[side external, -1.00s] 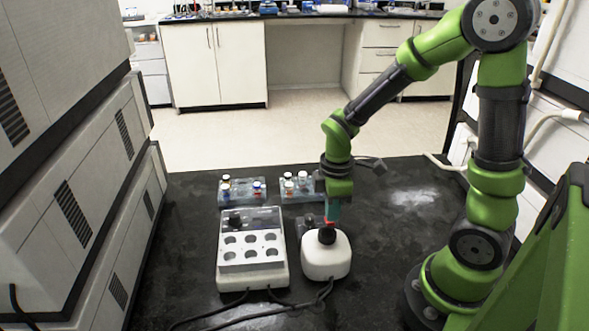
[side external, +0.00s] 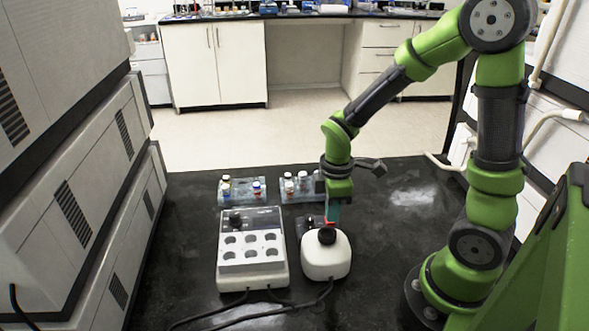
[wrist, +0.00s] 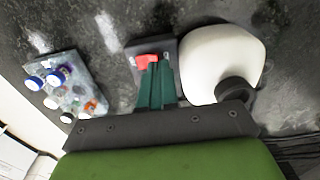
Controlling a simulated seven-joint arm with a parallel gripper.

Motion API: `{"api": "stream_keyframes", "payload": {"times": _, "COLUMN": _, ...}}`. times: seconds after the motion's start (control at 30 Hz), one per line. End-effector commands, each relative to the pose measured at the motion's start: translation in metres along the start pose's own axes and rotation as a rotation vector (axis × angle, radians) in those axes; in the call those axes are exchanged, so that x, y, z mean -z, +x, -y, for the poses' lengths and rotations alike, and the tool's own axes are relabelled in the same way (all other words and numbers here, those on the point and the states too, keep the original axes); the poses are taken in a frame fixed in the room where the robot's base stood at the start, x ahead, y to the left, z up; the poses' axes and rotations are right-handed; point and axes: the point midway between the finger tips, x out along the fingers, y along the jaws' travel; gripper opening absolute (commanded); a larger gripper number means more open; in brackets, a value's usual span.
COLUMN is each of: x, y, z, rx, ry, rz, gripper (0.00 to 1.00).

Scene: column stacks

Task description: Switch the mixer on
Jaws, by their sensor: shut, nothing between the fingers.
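The mixer (side external: 326,262) is a white rounded unit with a black cup (side external: 327,236) on top. It stands on the black bench, and its white body also shows in the wrist view (wrist: 222,58). A red switch (wrist: 147,61) sits on a dark base (wrist: 134,48) beside the white body; in the side view only a bit of red shows behind the cup. My gripper (side external: 333,216) is shut and empty, pointing down behind the mixer. In the wrist view its teal fingers (wrist: 156,78) are right at the red switch, partly covering it. Whether they touch it, I cannot tell.
A grey-white block with several round wells (side external: 252,250) stands left of the mixer. Two racks of capped vials (side external: 242,190) (side external: 300,187) stand behind. Black cables (side external: 290,308) run along the front. Stacked grey instruments (side external: 75,215) line the left. The bench right of the mixer is clear.

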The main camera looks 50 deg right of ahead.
Motion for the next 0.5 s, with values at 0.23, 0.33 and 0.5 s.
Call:
{"api": "stream_keyframes", "payload": {"times": 0.23, "x": 0.0, "y": 0.004, "z": 0.0, "rx": 0.0, "ry": 0.0, "rz": 0.0, "gripper": 0.0}}
{"api": "stream_keyframes", "payload": {"times": 0.33, "x": 0.0, "y": 0.0055, "z": 0.0001, "rx": 0.001, "ry": 0.0, "rz": 0.0, "gripper": 0.0}}
{"api": "stream_keyframes", "payload": {"times": 0.5, "x": 0.0, "y": 0.0081, "z": 0.0001, "rx": 0.001, "ry": 0.0, "rz": 0.0, "gripper": 0.0}}
